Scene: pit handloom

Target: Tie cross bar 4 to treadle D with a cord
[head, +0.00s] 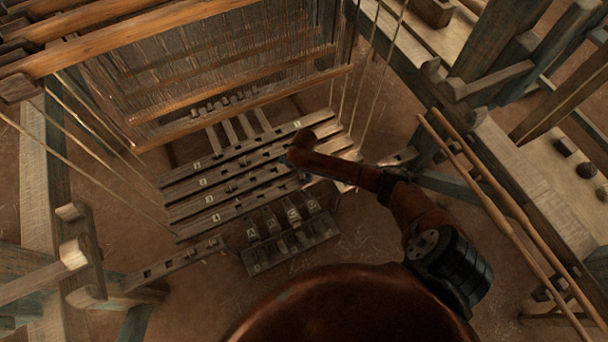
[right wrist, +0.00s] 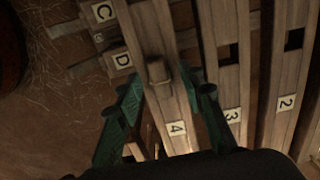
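Cross bar 4 (right wrist: 150,30) is a flat wooden bar with a white "4" label, running between my right gripper's fingers in the right wrist view. It is the front bar of the slanted row in the head view (head: 240,205). A small wooden peg (right wrist: 157,73) stands on it between the fingertips. Treadle D (right wrist: 120,60), with its white label, lies just left of bar 4. My right gripper (right wrist: 159,76) is open, its green fingers apart on either side of the bar; I cannot tell whether they touch it. No cord can be made out at the gripper. My left gripper is out of view.
Cross bars 3 (right wrist: 232,108) and 2 (right wrist: 286,103) lie right of bar 4. Treadle C (right wrist: 103,12) is beside D. In the head view, the loom frame (head: 190,120) rises behind the bars, and long poles (head: 510,225) slant at the right.

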